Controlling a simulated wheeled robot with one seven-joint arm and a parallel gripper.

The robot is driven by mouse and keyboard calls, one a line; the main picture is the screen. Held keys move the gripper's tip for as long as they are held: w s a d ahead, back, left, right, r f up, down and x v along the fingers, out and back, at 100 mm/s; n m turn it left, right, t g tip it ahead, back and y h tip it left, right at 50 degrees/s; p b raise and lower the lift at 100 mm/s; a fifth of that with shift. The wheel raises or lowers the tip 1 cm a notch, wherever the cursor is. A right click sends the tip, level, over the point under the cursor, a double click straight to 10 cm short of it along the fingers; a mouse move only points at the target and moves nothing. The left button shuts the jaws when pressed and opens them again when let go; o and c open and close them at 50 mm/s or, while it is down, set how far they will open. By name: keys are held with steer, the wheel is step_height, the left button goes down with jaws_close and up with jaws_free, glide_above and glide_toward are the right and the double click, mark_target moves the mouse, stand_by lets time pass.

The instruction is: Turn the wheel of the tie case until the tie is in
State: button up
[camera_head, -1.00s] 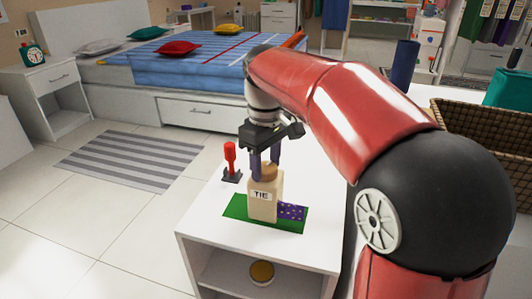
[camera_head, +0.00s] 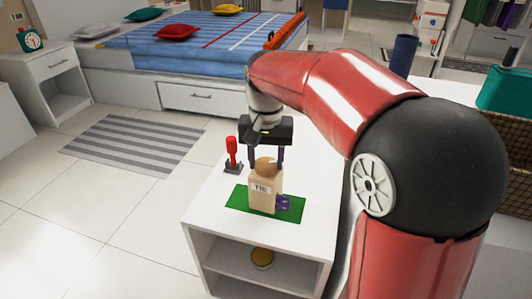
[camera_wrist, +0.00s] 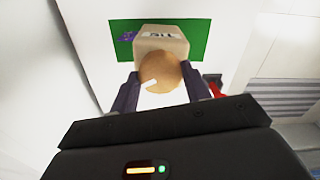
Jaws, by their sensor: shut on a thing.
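The beige tie case (camera_head: 263,201), labelled TIE, stands upright on a green mat (camera_head: 236,203) on a white stand. Its round tan wheel (camera_head: 265,166) is on top; in the wrist view the wheel (camera_wrist: 160,71) shows a pale mark. A short length of the purple dotted tie (camera_head: 284,202) sticks out at the case's right side; it is a small purple patch in the wrist view (camera_wrist: 127,37). My gripper (camera_head: 264,162) points down from above, its two dark fingers on opposite sides of the wheel, shut on it.
A red-handled object on a dark base (camera_head: 233,155) stands behind and left of the case on the white stand (camera_head: 300,233). A wicker basket (camera_head: 520,185) is at the right.

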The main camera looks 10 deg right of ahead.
mark_target(266, 163)
steer(key=m+p, duration=0.1)
steer(key=m, duration=0.4)
steer(key=shift+p, duration=0.3)
stand_by(0.9)
steer(key=o, duration=1)
steer(key=shift+r+p, duration=0.3)
steer(key=shift+r, duration=3.6)
